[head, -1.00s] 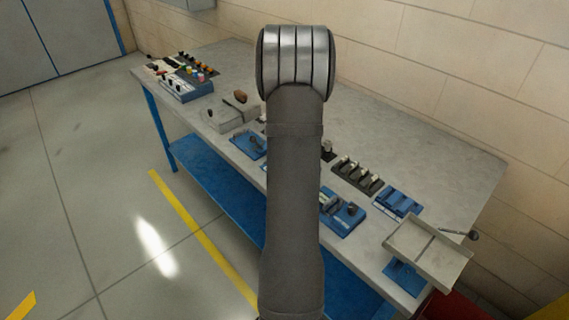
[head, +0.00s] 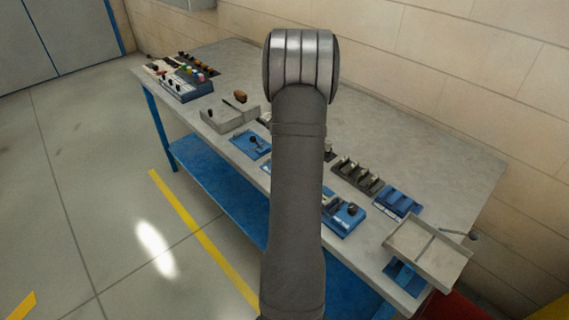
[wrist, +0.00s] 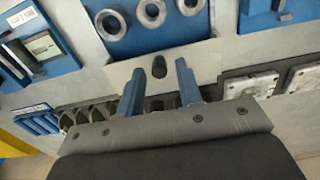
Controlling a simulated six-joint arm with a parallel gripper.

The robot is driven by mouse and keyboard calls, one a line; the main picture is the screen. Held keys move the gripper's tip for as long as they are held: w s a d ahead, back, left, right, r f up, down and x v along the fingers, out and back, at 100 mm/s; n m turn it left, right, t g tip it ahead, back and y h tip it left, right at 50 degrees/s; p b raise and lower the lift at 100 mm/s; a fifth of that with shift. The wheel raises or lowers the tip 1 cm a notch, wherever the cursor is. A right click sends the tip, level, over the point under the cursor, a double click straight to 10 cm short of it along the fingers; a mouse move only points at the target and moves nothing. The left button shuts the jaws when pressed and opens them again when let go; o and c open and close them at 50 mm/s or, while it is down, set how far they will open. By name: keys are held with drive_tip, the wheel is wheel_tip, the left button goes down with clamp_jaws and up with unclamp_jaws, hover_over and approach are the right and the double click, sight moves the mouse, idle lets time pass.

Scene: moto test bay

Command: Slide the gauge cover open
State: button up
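My gripper (wrist: 160,92) shows in the wrist view with its two blue fingers apart. A dark oval knob (wrist: 159,67) on a light grey plate (wrist: 132,68) lies just beyond the fingertips, in line with the gap between them. I cannot tell if the fingers reach around it. The plate lies beside a blue panel (wrist: 168,45) with three grey rings. I cannot tell for sure that this plate is the gauge cover. In the head view my arm hides the gripper and the bench part under it.
A row of dark fixtures (wrist: 88,114) lies near my gripper, partly behind it. White blocks on a dark base (wrist: 252,85) are at right, a blue panel with a small window (wrist: 40,47) at left. A tilted tray (head: 427,252) stands at the bench's (head: 440,150) near right end.

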drive_tip(key=shift+r, duration=3.5)
drive_tip(key=shift+f, duration=0.15)
wheel_tip(320, 180, down, 7)
drive_tip(key=shift+r, duration=0.2)
drive_tip(key=shift+s+a+f, duration=0.1)
drive_tip(key=shift+s+a, duration=0.3)
drive_tip(key=shift+w+d, duration=0.1)
